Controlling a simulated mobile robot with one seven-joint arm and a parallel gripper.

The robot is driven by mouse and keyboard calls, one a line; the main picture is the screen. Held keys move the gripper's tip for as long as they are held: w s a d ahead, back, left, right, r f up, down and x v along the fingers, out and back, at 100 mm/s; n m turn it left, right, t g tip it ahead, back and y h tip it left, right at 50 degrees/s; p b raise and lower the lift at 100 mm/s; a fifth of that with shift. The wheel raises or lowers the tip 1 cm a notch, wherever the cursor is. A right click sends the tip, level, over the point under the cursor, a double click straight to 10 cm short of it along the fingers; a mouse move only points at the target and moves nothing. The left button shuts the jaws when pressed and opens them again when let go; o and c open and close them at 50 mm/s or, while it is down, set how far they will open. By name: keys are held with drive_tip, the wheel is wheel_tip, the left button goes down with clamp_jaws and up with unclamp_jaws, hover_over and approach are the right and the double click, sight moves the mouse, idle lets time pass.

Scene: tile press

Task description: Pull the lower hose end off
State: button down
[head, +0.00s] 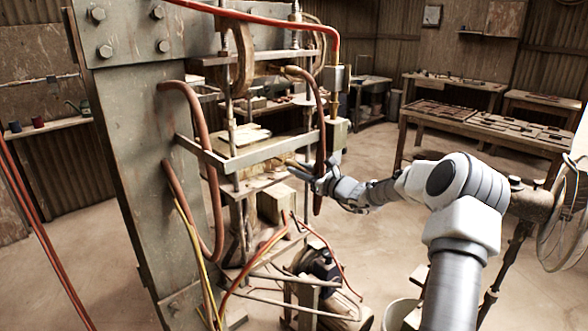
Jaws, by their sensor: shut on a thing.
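A reddish-brown hose (321,120) arches from a brass-coloured fitting (290,69) at the press and runs down in front of the press frame (250,155). My gripper (312,173) reaches in from the right and is shut on the lower part of this hose. The lower hose end (318,208) shows just below my gripper, with floor behind it and no fitting seen around it. The jaws hide part of the hose, and the exact grip is too small to make out.
A thick steel column (135,150) with two looped brown hoses (205,140) stands at the left. Red and yellow lines and a dark motor (325,265) lie low under the press. A white bucket (400,314) stands by my arm. Benches with tiles (480,127) line the back right. Open floor lies between.

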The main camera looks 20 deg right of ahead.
drive_tip(key=shift+s+d+f, duration=0.1)
drive_tip(key=shift+s+d, duration=0.05)
drive_tip(key=shift+s, duration=0.15)
drive_tip(key=c, duration=0.6)
unclamp_jaws()
drive_tip(key=shift+s, duration=0.1)
drive_tip(key=v, duration=1.7)
drive_tip(key=shift+s+b, duration=0.25)
drive_tip(key=shift+b, duration=0.05)
drive_tip(key=shift+d, duration=0.1)
